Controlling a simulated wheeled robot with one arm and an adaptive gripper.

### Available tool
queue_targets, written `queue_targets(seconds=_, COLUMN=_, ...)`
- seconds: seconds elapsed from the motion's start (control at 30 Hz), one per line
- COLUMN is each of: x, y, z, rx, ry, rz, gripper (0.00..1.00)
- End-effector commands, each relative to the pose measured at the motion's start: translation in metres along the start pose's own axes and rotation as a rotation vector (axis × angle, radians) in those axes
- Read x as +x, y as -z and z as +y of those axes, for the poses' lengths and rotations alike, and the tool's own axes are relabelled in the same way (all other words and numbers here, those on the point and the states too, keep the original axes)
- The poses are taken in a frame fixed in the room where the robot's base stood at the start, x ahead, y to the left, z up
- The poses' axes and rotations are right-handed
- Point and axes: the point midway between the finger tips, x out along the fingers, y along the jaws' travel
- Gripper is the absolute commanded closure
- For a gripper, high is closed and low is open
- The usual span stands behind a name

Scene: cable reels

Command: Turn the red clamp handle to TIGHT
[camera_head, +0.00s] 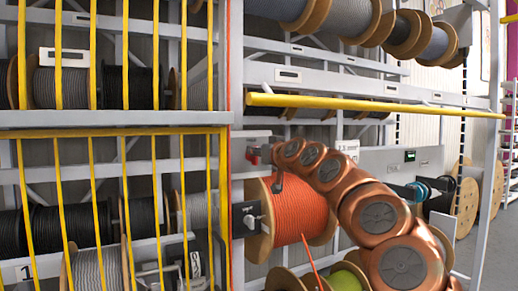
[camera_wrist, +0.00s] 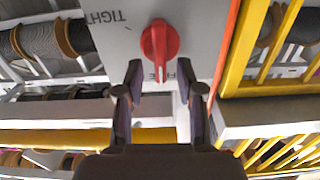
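The red clamp handle (camera_wrist: 160,42) sits on a grey plate (camera_wrist: 205,25) in the wrist view. Its narrow end points down in that picture, toward my gripper. The word TIGHT (camera_wrist: 105,17) is printed upside down to the left of the handle. Other lettering below the handle is partly hidden by my fingers. My gripper (camera_wrist: 160,78) is open, its two dark fingers apart on either side of the handle's narrow end. I cannot tell whether they touch it. In the head view a small part of the red handle (camera_head: 253,155) shows left of my arm's end.
An orange cable reel (camera_head: 297,212) hangs just below the handle, with a black bracket (camera_head: 250,217) at its left. A yellow rail (camera_head: 370,107) crosses above my arm. Yellow bars (camera_head: 125,150) and shelves of reels stand at left. A green reel (camera_head: 345,280) lies lower down.

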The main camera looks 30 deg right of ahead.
Motion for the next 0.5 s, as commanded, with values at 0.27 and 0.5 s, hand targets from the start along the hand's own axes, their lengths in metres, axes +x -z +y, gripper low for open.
queue_targets(seconds=0.27, x=0.0026, y=0.0001, z=-0.0005, rx=0.000, ry=0.001, rz=0.000, gripper=0.62)
queue_targets(seconds=0.5, x=0.0024, y=0.0002, z=-0.0004, rx=-0.001, ry=0.000, rz=0.000, gripper=0.80)
